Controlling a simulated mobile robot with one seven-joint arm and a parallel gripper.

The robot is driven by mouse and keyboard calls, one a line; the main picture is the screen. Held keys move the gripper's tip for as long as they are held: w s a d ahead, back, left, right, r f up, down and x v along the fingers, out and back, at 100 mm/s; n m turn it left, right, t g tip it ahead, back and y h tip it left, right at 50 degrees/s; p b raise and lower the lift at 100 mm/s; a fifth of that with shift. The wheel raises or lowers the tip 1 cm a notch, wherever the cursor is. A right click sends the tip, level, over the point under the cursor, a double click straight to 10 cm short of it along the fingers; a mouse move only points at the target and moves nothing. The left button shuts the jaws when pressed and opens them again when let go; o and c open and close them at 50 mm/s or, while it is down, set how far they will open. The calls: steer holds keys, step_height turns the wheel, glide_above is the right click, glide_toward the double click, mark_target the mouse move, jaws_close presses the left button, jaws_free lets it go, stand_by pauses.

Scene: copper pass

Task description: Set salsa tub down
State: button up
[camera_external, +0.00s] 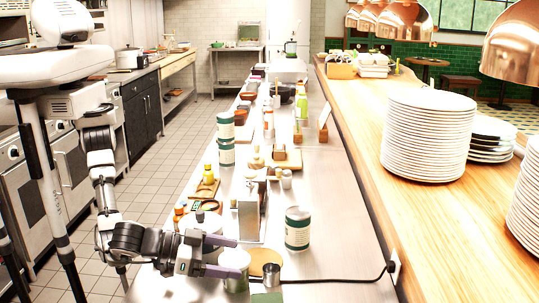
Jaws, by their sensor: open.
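My gripper (237,257) is low over the near end of the steel counter, its two purple-grey fingers open and pointing right.
Right of the gripper are a round tan board (265,257), a small metal cup (271,274) and a green-labelled can (297,229). A black cable (340,281) crosses the counter's front. A steel box (248,210) stands behind. Stacked plates (428,140) stand on the wooden ledge.

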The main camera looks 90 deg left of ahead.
mark_target(232, 259)
steer(key=b+v, duration=0.2)
steer(key=v, duration=0.7)
steer(key=shift+s, duration=0.35)
steer(key=shift+o, duration=0.4)
steer(key=shift+s+d+r, duration=0.2)
steer(key=shift+s, duration=0.15)
steer(key=p+x, duration=0.2)
steer(key=x, duration=0.5)
steer(key=shift+a+f, duration=0.1)
steer(key=shift+w+a+f+p, duration=0.1)
steer(key=shift+w+a+p, duration=0.05)
steer(key=shift+w+p, duration=0.5)
steer(key=p+x, duration=0.1)
steer(key=x, duration=0.2)
steer(key=shift+w+f+p, duration=0.1)
steer(key=shift+w+p, duration=0.1)
steer(key=shift+p, duration=0.2)
steer(key=shift+w+f, duration=0.25)
steer(key=shift+w, duration=0.05)
